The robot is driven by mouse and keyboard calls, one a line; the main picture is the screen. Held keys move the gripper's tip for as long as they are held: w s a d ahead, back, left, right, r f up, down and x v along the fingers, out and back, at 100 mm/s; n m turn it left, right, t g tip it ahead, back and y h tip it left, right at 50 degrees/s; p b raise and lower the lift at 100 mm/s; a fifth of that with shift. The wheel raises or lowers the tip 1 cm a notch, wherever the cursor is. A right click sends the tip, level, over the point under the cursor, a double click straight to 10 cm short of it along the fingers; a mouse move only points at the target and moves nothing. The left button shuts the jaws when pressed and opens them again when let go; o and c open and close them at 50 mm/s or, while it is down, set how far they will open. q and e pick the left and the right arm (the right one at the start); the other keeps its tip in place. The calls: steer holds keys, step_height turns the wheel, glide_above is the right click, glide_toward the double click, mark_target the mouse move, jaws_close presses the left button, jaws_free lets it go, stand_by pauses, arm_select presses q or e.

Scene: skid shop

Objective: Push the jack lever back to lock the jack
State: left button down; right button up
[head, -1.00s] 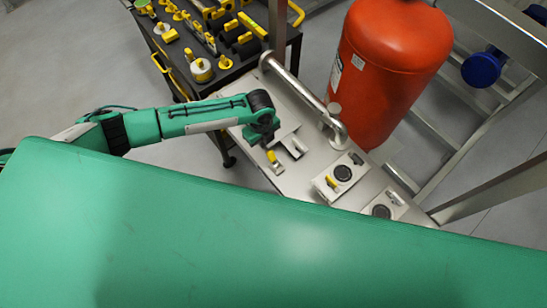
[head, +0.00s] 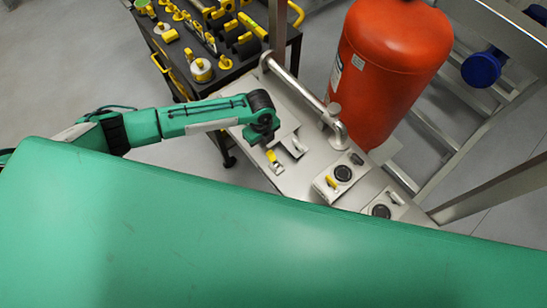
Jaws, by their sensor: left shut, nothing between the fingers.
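My left arm comes in from the left, and its dark wrist and gripper (head: 267,134) hang over the steel skid plate. The gripper is shut and empty, and its fingertips are small and partly hidden. A yellow piece (head: 271,155) on a small metal block lies just below the gripper. I cannot tell whether they touch. Further right, a metal block with a black disc (head: 343,173) carries a yellow lever (head: 332,182). A similar block with a dark disc (head: 381,211) stands nearer the plate's right end. I cannot tell which part is the jack lever. My right gripper is out of view.
A bent steel pipe (head: 306,92) runs along the plate's far side. A red tank (head: 388,70) stands behind it. A black tool cart with yellow tools (head: 202,70) is at the upper left. Metal frame beams (head: 490,187) stand on the right.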

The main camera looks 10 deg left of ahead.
mark_target(269, 151)
arm_select(q)
steer(key=shift+d, duration=0.1)
stand_by(0.3)
steer(key=shift+s+d+p, duration=0.55)
steer(key=shift+s+d, duration=0.35)
steer(key=shift+d, duration=0.25)
steer(key=shift+s+d+p, duration=0.45)
steer(key=shift+s+d, duration=0.4)
steer(key=shift+d, duration=0.15)
steer(key=shift+s+d, duration=0.4)
steer(key=shift+d, duration=0.15)
